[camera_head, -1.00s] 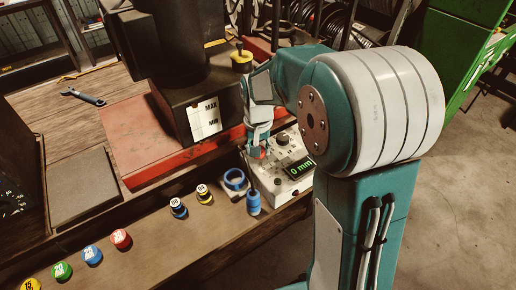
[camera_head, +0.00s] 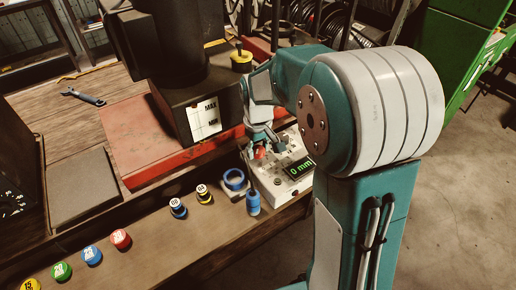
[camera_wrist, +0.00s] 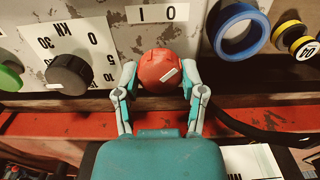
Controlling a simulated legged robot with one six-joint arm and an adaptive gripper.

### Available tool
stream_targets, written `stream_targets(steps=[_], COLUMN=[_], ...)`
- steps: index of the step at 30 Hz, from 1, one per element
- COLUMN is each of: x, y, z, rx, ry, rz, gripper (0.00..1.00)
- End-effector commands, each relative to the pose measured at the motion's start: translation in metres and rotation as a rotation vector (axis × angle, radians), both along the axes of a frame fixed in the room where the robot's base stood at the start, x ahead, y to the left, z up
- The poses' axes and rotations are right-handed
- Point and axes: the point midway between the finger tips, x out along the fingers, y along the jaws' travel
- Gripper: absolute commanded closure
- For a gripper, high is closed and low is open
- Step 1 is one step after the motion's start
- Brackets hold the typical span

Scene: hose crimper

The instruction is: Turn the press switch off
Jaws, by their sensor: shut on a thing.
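The press switch is a round red knob with a white line mark (camera_wrist: 157,66) on a pale, worn control panel (camera_wrist: 200,50). In the wrist view its white line is tilted, running from lower left to upper right. A label with "I" and "O" sits just above the knob in that view. My gripper (camera_wrist: 160,76) has one finger on each side of the knob and is shut on it. In the head view my gripper (camera_head: 259,149) is over the panel box, and the red knob partly shows between its fingers.
A display (camera_head: 299,168) reads 0 mm. A black knob (camera_wrist: 69,75) and a green knob (camera_wrist: 9,76) are beside the switch. A blue ring (camera_head: 235,179) and a blue bottle (camera_head: 253,202) stand close to the box. The dark press (camera_head: 200,100) rises behind on a red base.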

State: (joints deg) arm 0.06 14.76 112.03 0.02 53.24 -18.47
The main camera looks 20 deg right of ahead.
Motion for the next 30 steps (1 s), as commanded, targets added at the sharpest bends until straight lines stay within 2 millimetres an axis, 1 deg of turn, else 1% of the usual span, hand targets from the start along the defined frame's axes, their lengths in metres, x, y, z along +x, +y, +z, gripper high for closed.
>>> stream_targets(steps=[13,14,15,16,27,30], x=[0.0017,0.0016,0.0015,0.0015,0.0005,0.0010], y=[0.0005,0.0004,0.0004,0.0004,0.0001,0.0000], z=[0.0001,0.0001,0.0001,0.0001,0.0004,0.0051], rx=[0.000,0.000,0.001,0.001,0.000,0.000], ry=[-0.006,-0.005,-0.005,-0.005,-0.002,-0.003], rz=[0.010,0.010,0.010,0.010,0.008,0.008], gripper=[0.95,0.38,0.20,0.12,0.12,0.12])
